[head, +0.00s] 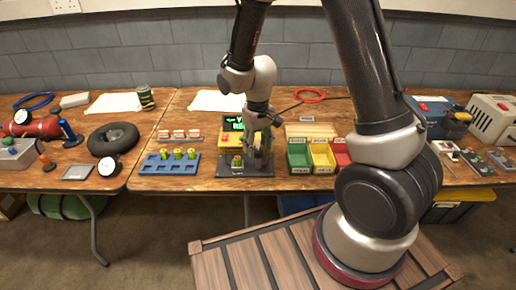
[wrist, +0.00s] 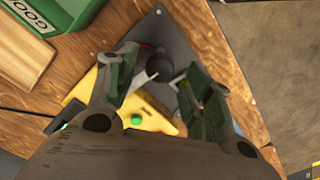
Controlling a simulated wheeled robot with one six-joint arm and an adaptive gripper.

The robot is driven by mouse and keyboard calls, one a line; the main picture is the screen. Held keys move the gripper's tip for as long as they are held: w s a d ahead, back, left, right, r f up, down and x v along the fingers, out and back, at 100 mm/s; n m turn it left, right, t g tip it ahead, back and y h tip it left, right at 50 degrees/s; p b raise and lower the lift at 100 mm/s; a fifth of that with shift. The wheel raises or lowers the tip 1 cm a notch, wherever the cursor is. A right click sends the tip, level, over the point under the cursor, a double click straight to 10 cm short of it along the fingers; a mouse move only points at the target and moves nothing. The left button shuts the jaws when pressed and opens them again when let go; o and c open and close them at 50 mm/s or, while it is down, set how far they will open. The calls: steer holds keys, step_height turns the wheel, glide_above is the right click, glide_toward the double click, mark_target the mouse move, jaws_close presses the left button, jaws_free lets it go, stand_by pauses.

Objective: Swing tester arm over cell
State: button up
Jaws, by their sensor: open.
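The tester stands on a dark base plate (head: 228,170) in the middle of the table, with a yellow body and a lit green display (head: 232,124). In the wrist view its yellow body (wrist: 108,88) shows with a green button (wrist: 136,120). A cell with a green top (head: 237,161) sits at the front of the plate. My gripper (head: 258,150) is low over the tester's right side. In the wrist view my gripper (wrist: 162,80) is open, and a dark round knob (wrist: 187,75) on a grey part, seemingly the tester arm, lies between the fingers. Contact cannot be told.
A blue tray (head: 150,168) with several cells lies to the left. Green (head: 299,155), yellow (head: 322,157) and red bins stand close on the right; the green bin (wrist: 62,14) also shows in the wrist view. A dark ring (head: 112,139) lies further left. The table's front edge is close.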

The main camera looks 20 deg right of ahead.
steer(key=shift+f, duration=0.75)
jaws_close()
